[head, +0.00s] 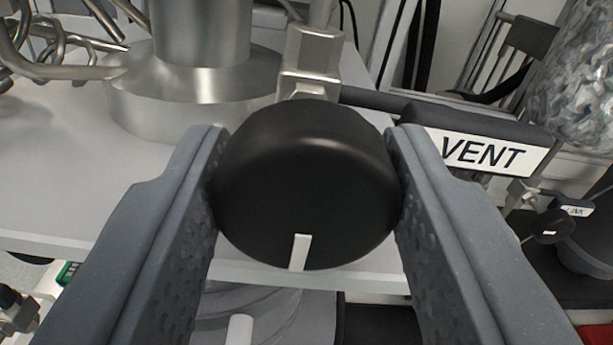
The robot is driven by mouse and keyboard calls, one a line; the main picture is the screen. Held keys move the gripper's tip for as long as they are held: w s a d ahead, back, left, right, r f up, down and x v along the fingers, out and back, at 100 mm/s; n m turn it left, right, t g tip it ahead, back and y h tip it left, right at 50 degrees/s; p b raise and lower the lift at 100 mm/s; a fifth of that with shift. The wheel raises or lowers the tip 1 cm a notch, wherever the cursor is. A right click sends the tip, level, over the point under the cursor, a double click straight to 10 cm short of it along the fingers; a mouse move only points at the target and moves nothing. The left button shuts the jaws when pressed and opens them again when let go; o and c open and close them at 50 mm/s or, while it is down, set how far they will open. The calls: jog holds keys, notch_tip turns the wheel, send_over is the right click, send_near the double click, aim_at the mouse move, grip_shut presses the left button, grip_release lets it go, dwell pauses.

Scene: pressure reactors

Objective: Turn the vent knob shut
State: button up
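The vent knob (307,175) is a round black knob in the middle of the view. A white mark on its face points down, slightly left of centre. A white label reading VENT (484,152) is on a black bar to its right. My gripper (307,150) has its two grey fingers on the left and right sides of the knob, with both tips against its edges. The knob fills the gap between the fingers. A metal valve body (310,62) shows behind the knob, and its stem is mostly hidden.
A large metal vessel (195,80) stands behind left on a pale shelf (60,190). Bent metal tubes (60,55) are at the upper left. A foil-wrapped column (575,75) is at the upper right. Another small black knob (550,226) with a label is at the lower right.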

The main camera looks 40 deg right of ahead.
dwell(0.3)
jog(key=m+p, duration=0.1)
jog(key=m, duration=0.8)
jog(key=shift+f+b, duration=0.15)
jog(key=shift+b, duration=0.15)
jog(key=m+b, duration=0.1)
jog(key=m, duration=0.3)
jog(key=shift+m, duration=0.4)
jog(key=shift+d+f+m+b, duration=0.15)
jog(key=shift+m+b, duration=0.35)
jog(key=shift+m, duration=0.5)
jog(key=shift+a+f+m+b, duration=0.1)
jog(key=shift+m+b, duration=0.4)
jog(key=shift+m, duration=0.5)
jog(key=o, duration=0.9)
jog(key=shift+d, duration=0.1)
jog(key=shift+o, duration=0.4)
jog(key=shift+r, duration=0.15)
jog(key=shift+s, duration=0.1)
